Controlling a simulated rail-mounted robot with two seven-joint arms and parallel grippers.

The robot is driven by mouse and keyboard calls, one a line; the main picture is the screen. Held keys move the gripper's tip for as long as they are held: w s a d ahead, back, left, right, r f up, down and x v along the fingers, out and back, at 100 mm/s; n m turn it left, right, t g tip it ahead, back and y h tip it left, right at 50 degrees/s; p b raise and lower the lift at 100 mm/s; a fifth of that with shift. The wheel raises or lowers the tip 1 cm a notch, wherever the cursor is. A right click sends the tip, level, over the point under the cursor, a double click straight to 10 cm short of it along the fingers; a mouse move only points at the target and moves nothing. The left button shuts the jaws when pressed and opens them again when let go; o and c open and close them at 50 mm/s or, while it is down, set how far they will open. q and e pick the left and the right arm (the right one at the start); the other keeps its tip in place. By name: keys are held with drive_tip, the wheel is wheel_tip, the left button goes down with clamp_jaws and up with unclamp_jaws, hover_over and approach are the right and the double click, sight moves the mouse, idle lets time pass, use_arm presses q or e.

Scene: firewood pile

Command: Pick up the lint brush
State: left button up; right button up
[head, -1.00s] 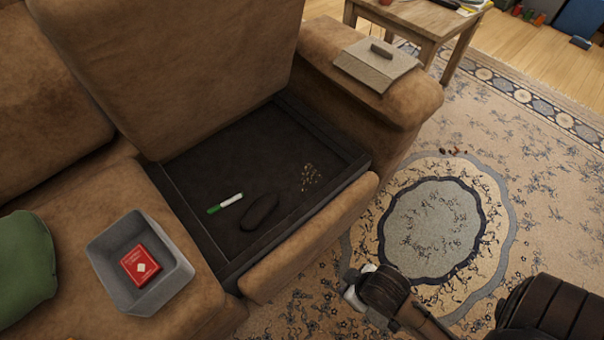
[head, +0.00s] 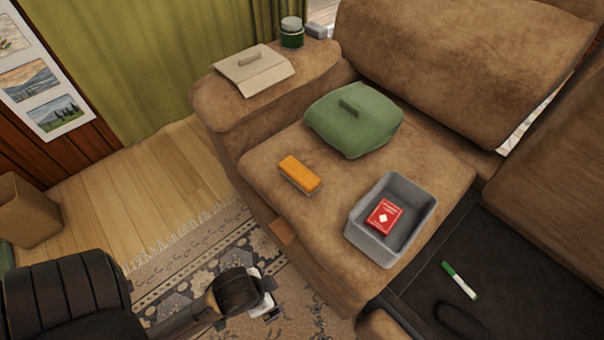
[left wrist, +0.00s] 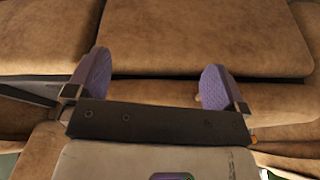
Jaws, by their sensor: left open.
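An orange block-shaped thing with a paler underside, which looks like the lint brush (head: 299,174), lies on the brown sofa seat, left of the grey bin. My left gripper (head: 266,305) is low in front of the sofa, over the rug, apart from the brush. The left wrist view shows its two purple finger pads (left wrist: 155,85) wide apart with nothing between them, facing brown upholstery. A small orange patch shows at the right edge of the gripper there; I cannot tell whether it is the brush. My right gripper is not in view.
A grey bin (head: 365,235) holding a red box (head: 384,216) stands on the seat. A green cushion (head: 352,122) lies behind the brush. A dark open compartment (head: 425,270) with a green-and-white marker (head: 460,281) is right. The armrest (head: 222,112) rises left.

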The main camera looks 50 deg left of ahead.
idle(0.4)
use_arm(q)
drive_tip(key=shift+c, duration=0.9)
